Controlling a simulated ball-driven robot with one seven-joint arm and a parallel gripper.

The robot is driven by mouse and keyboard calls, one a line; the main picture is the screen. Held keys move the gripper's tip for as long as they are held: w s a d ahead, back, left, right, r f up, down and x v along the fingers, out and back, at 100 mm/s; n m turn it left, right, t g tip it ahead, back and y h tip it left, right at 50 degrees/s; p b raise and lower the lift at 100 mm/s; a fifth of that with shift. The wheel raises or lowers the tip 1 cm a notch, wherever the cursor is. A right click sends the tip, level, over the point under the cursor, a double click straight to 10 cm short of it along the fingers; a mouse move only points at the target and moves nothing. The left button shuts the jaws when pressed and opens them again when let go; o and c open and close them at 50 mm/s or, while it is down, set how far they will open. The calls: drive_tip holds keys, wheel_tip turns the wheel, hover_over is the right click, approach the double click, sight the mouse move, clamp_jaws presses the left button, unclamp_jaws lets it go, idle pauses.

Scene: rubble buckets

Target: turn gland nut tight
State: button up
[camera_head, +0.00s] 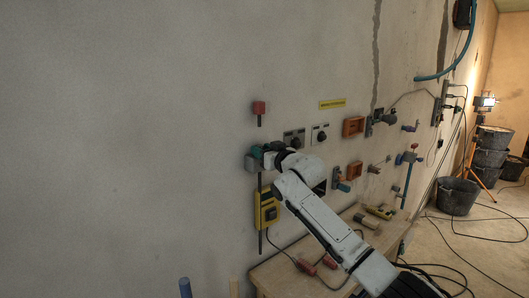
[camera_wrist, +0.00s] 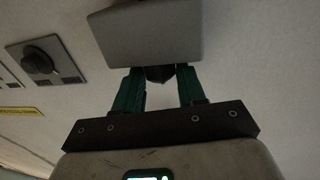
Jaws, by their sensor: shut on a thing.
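A grey junction box (camera_wrist: 145,35) is on the wall at the top of the wrist view. A small dark gland nut (camera_wrist: 160,74) sticks out of the side of the box nearest to me. My gripper (camera_wrist: 161,79) has its green fingers on either side of the nut and is shut on it. The fingertips reach close to the box and partly hide the nut's sides. In the head view my gripper (camera_head: 257,153) is at the wall, and the nut is hidden there.
A rotary knob panel (camera_wrist: 42,63) is close by on the wall. A yellow box (camera_head: 266,210) hangs below my gripper and a red fitting (camera_head: 259,107) is above it. A wooden bench (camera_head: 283,275) with tools stands below. Buckets (camera_head: 457,197) and cables are at right.

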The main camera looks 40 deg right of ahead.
drive_tip(key=shift+w+a+r, duration=0.1)
drive_tip(key=shift+a+r, duration=0.2)
drive_tip(key=shift+a, duration=0.1)
drive_tip(key=h+b, duration=0.1)
drive_tip(key=m+h, duration=0.1)
drive_tip(key=shift+a+f+m+h+b, duration=0.1)
drive_tip(key=shift+f+m+h+b, duration=0.05)
drive_tip(key=shift+m+h+b, duration=0.2)
drive_tip(key=shift+m+g+h+b, duration=0.4)
drive_tip(key=shift+m+h+b, duration=0.05)
drive_tip(key=shift+h+b, duration=0.3)
drive_tip(key=shift+f, duration=0.1)
drive_tip(key=o, duration=0.8)
drive_tip(key=shift+o, duration=1.3)
drive_tip(key=shift+f, duration=0.1)
drive_tip(key=b+v, duration=0.2)
drive_tip(key=v, duration=0.9)
